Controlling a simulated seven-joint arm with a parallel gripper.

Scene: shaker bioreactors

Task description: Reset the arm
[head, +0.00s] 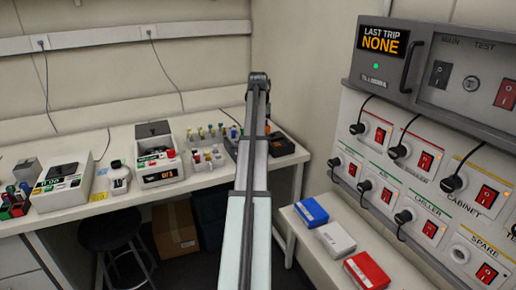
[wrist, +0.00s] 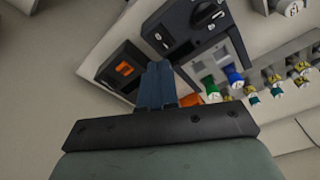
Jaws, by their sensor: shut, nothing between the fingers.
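My arm reaches away from the head camera over the bench in the head view, and its far end hides the fingers there. My gripper (wrist: 157,82) shows in the wrist view with its two dark blue fingers together and nothing between them. Beyond the fingertips are a dark box with an orange part (wrist: 124,68) and a dark device with a knob (wrist: 206,14). The fingers appear apart from both, though the gap is hard to judge.
The long bench (head: 115,212) holds several instruments and vial racks. A panel with switches and plugged cables (head: 420,180) covers the right wall. Below it, a side table (head: 300,228) carries blue, white and red boxes. A dark stool (head: 110,230) stands under the bench.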

